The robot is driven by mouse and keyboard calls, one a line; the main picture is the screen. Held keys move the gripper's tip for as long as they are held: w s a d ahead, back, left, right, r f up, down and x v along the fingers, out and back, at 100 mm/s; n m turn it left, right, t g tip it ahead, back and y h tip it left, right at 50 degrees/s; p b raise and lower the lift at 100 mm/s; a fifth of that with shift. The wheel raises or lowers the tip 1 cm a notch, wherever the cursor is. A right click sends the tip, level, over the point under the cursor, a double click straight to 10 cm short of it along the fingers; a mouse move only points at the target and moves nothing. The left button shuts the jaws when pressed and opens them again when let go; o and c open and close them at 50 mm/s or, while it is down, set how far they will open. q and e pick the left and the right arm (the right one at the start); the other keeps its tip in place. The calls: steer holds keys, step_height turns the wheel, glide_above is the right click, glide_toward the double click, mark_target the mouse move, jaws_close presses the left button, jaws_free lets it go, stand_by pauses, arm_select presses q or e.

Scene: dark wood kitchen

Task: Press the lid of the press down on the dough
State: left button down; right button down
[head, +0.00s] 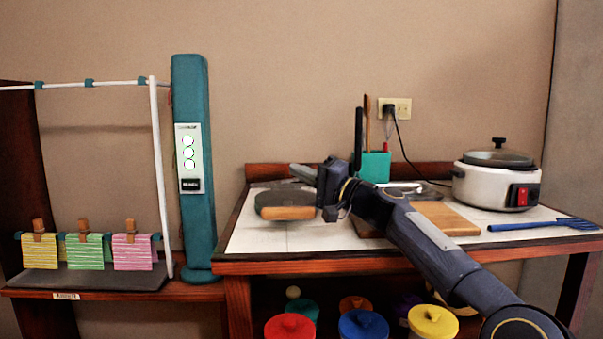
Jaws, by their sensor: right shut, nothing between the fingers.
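The press (282,198) is a dark, flat, rounded piece on the white worktop, left of centre. A tan, wood-like strip (288,213) shows along its front; I cannot tell whether this is a handle or part of the base. A grey bar (303,171) shows behind it, partly hidden by my arm. I cannot make out any dough. My right gripper (331,212) is at the right side of the press, close to the tan strip. Its fingers are shut and empty, and I cannot tell whether they touch the press. My left gripper is not in view.
A wooden board (447,218) lies under my right arm. A teal holder (375,167) with utensils stands behind. A white cooker (497,184) and blue spatula (540,226) are at right. A teal post (195,160) stands left. The worktop's front left is clear.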

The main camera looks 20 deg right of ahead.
steer(key=r+v, duration=0.1)
steer(key=v, duration=0.4)
steer(key=r+b+v, duration=0.1)
steer(key=v, duration=0.5)
steer(key=r+v, duration=0.1)
steer(key=v, duration=0.4)
steer(key=shift+s+d+b, duration=0.3)
steer(key=shift+s+d, duration=0.15)
steer(key=shift+s, duration=0.1)
